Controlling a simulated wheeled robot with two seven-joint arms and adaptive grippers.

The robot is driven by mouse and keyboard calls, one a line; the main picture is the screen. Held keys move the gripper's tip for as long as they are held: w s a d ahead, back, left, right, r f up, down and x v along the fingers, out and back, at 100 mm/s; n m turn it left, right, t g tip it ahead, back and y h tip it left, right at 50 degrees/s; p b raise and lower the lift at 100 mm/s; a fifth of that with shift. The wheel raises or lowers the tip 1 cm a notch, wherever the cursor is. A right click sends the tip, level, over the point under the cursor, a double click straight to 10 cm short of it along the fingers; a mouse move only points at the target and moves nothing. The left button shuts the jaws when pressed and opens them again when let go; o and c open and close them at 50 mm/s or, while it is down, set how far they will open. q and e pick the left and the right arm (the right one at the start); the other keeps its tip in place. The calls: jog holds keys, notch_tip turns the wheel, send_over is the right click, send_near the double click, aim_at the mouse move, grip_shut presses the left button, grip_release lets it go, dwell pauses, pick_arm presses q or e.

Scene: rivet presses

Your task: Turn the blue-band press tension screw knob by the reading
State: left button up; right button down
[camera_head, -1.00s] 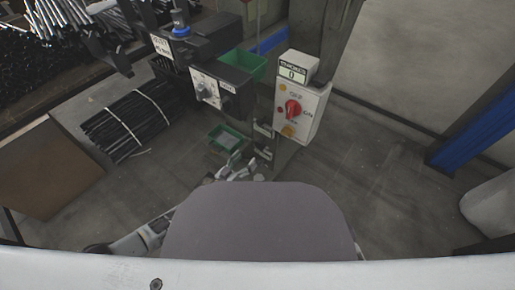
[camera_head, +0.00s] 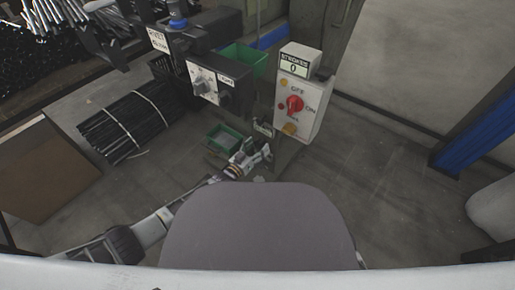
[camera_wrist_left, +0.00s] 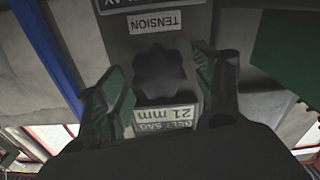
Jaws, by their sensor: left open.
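In the left wrist view a dark lobed knob (camera_wrist_left: 160,74) sits on a grey plate under a TENSION label (camera_wrist_left: 155,22). A BELT SAG display (camera_wrist_left: 167,119) beside it reads 21 mm. My left gripper (camera_wrist_left: 161,70) is open, with one finger on each side of the knob. I see gaps beside the knob, but cannot tell how deep the fingers reach. In the head view my left gripper (camera_head: 258,154) is low in front of the press, whose blue band (camera_head: 178,23) shows at the top. The knob is not discernible there. My right gripper is not in view.
A switch box (camera_head: 304,108) with a red rotary knob and a STROKES counter (camera_head: 295,67) reading 0 stands just right of my left gripper. A control box (camera_head: 221,77) and green bins (camera_head: 244,58) are behind. Bundled black rods (camera_head: 125,125) lie on the left.

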pick_arm(q)
jog(key=shift+w+d, duration=0.1)
jog(key=c, duration=1)
